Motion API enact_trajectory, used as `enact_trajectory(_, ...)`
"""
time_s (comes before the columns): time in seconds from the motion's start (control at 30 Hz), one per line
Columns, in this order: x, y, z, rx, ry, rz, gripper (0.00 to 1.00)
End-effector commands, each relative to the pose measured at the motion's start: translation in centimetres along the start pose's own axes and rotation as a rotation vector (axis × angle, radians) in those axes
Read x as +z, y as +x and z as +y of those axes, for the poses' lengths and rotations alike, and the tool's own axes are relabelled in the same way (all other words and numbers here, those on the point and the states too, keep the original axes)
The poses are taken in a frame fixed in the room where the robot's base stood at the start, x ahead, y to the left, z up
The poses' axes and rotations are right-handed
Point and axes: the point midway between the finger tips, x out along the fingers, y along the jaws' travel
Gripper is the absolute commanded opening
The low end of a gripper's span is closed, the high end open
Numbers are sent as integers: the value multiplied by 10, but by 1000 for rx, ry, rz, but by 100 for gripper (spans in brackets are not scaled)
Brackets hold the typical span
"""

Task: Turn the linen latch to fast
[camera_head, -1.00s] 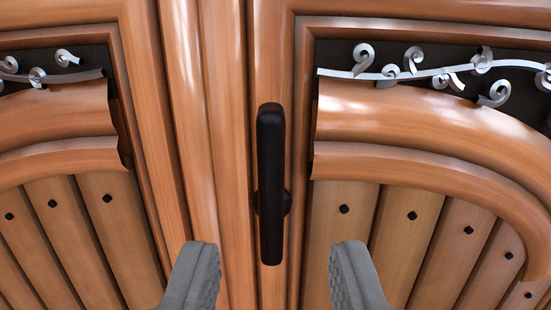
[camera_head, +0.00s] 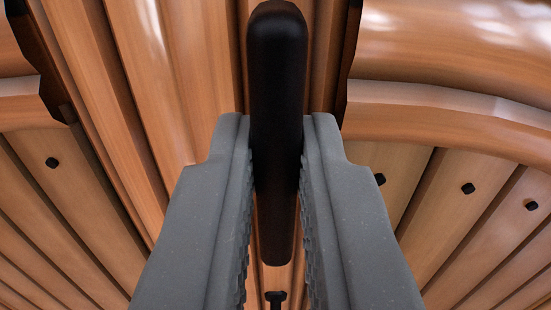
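The latch (camera_head: 277,80) is a long black bar with rounded ends, mounted on the wooden doors and standing upright in the picture. My gripper (camera_head: 276,140) has one grey finger on each side of the bar, around its middle. The fingertips have closed in and appear to touch both sides of the bar. The bar's lower part shows between the ridged inner faces of the fingers. The latch's pivot is hidden, and no marking for fast shows.
The paneled wooden door (camera_head: 430,110) fills the background, with curved moulding and slats with dark studs to both sides. A small black fitting (camera_head: 275,298) shows low between the fingers. Nothing else stands near the gripper.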

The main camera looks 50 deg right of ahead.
Motion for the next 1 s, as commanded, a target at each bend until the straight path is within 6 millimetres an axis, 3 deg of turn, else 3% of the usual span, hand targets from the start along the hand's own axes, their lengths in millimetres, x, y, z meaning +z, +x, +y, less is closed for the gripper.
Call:
enact_trajectory(0.1, 0, -8, -7, -2, 0, -1, 0)
enact_trajectory(0.47, -2, 0, -1, 2, -68, -2, 0)
enact_trajectory(1.0, 0, 0, -12, 2, -516, -3, 0)
